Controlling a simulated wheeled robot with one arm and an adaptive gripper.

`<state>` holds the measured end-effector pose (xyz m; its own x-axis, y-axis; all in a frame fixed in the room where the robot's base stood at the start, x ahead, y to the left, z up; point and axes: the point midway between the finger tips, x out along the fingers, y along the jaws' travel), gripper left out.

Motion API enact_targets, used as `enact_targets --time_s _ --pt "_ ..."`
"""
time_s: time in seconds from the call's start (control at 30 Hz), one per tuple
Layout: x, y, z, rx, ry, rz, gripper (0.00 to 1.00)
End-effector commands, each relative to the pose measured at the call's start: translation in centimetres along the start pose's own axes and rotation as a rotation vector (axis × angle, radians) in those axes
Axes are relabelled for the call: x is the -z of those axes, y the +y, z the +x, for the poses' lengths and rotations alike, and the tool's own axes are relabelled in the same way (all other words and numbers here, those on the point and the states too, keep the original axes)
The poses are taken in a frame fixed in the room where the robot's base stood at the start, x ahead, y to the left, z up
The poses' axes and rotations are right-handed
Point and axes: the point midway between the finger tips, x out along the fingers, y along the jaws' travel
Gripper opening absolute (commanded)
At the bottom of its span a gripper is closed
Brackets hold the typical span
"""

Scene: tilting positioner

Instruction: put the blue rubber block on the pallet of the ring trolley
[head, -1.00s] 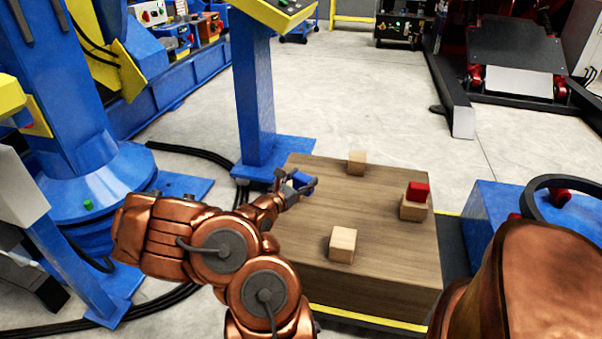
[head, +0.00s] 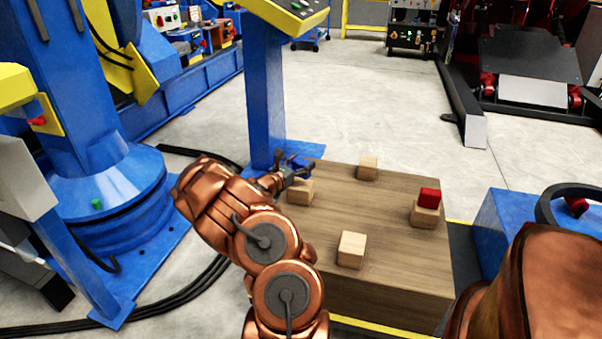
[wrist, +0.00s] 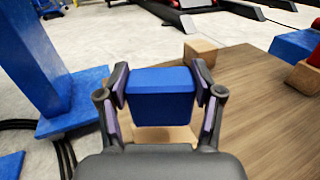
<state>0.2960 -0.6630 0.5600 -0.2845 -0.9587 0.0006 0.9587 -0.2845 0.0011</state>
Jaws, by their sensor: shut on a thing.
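My gripper (head: 298,166) is over the far left corner of a wooden-topped box (head: 385,210) in the head view. In the wrist view my gripper (wrist: 163,95) is shut on the blue rubber block (wrist: 162,95), one finger on each side. The blue block is raised above a pale wooden block (wrist: 165,134), which also shows below the gripper in the head view (head: 300,192).
A red block (head: 429,197) sits on a wooden block (head: 424,216) at the right. Two other wooden blocks (head: 352,249) and (head: 367,167) are bare. A blue pedestal (head: 265,100) stands close behind my gripper. A blue body with a dark ring (head: 490,225) is at right.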

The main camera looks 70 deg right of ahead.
Motion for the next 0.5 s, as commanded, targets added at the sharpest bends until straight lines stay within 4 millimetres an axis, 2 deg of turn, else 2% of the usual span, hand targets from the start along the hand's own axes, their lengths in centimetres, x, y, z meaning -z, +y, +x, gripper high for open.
enact_targets --time_s 0.3,0.5 --pt "3.2 0.0 0.0 0.000 0.000 -0.001 0.26" --pt "3.4 0.0 0.0 0.000 -0.001 0.000 0.26"
